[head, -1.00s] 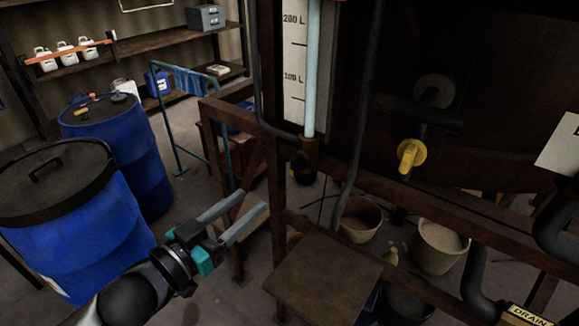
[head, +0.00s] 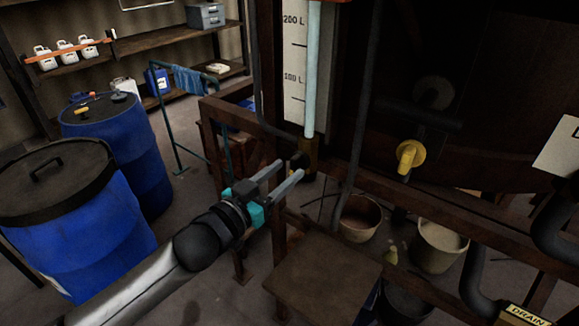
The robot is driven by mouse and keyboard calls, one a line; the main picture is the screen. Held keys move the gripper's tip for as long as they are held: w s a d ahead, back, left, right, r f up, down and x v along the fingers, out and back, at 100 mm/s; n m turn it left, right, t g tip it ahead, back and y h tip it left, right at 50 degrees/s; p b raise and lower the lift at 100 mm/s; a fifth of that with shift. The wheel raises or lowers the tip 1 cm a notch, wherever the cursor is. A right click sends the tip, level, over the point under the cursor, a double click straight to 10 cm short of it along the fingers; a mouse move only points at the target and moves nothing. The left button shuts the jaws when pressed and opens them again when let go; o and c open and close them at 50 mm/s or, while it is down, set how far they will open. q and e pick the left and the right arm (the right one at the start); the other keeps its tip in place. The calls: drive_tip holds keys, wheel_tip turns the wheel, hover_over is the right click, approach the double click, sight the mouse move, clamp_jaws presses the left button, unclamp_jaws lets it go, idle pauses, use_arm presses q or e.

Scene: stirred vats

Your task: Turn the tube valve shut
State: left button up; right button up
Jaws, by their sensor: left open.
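The sight tube (head: 312,75), pale blue, stands upright in front of a white scale marked 100 L and 200 L. At its foot is a dark brass fitting, the tube valve (head: 310,152), with a small dark handle at its left side. My left gripper (head: 290,168) is open, its two grey fingers pointing up and right toward the valve. The fingertips appear just below and left of the valve in the picture; I cannot tell whether they touch it. The handle's exact position is too dark to tell. My right gripper is not in view.
A yellow valve handle (head: 410,156) sits on the dark vat to the right. A rusty frame rail (head: 450,215) runs below it. A dark hose (head: 358,140) hangs right of the tube. Blue drums (head: 75,225) stand at left, buckets (head: 438,245) below.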

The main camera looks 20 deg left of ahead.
sight(297, 164)
use_arm(q)
drive_tip(key=shift+x, duration=1.15)
drive_tip(key=shift+c, duration=0.4)
clamp_jaws()
